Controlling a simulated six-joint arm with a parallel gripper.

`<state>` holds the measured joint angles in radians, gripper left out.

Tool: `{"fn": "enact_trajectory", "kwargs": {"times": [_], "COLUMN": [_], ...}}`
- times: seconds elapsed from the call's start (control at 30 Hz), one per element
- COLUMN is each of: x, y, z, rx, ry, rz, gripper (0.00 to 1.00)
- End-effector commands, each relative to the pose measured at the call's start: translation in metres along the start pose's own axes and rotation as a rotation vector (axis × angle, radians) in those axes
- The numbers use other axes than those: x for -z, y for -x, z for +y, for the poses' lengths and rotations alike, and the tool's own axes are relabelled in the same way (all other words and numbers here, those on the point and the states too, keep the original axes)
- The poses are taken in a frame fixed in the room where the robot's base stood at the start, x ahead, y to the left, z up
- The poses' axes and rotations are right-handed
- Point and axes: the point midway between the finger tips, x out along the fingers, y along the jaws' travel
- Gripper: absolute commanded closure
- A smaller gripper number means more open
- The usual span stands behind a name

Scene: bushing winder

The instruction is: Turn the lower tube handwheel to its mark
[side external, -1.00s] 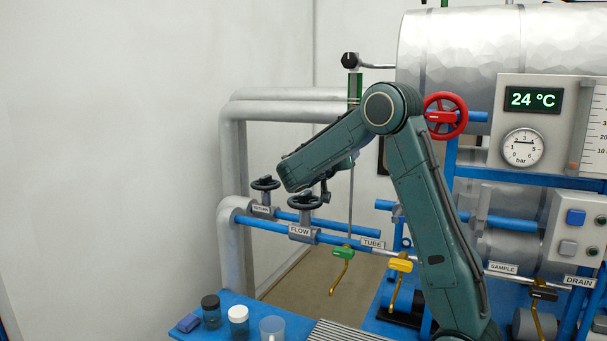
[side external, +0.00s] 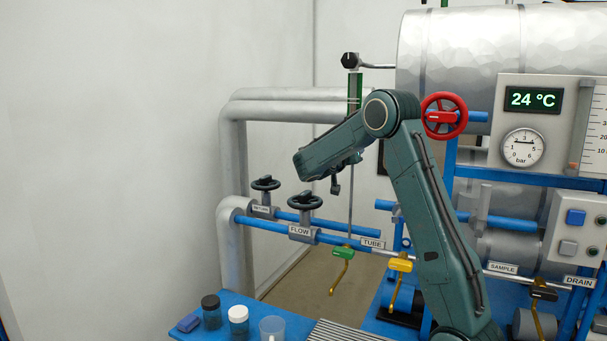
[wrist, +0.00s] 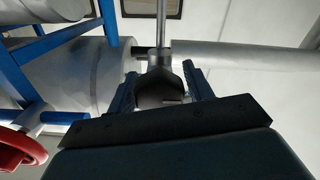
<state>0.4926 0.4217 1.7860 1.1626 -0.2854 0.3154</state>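Two black handwheels stand on the blue tubes at the left in the side external view. The other handwheel (side external: 265,184) is just behind and to the left, on the upper tube. I cannot make out a mark on either wheel. My gripper (side external: 336,186) is small and partly hidden by my arm, above and right of the nearer handwheel and apart from it. In the wrist view my gripper (wrist: 160,88) has its fingers apart, with no handwheel between them.
A red handwheel (side external: 445,116) is close behind my arm; it also shows in the wrist view (wrist: 20,150). Green (side external: 343,254) and yellow (side external: 400,263) lever valves hang below. Jars (side external: 238,320) stand on the blue bench.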

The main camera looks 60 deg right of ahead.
Motion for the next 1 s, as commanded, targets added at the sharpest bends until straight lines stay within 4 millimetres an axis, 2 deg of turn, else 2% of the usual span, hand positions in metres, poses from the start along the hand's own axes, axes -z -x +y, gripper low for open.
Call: {"fn": "enact_trajectory", "kwargs": {"times": [0.03, 0.13, 0.17, 0.57, 1.0], "x": [-0.0001, -0.0001, -0.0001, -0.0001, -0.0003], "y": [0.0001, 0.0001, 0.0002, 0.0003, 0.0004], "z": [0.0000, 0.0001, 0.0001, 0.0003, 0.0008], "rx": [0.000, 0.000, 0.000, -0.001, -0.001], "ry": [0.000, 0.000, 0.000, -0.058, -0.334], "rz": [0.000, 0.000, 0.000, 0.000, 0.000], "gripper": [0.59, 0.79, 0.83, 0.82, 0.82]}}
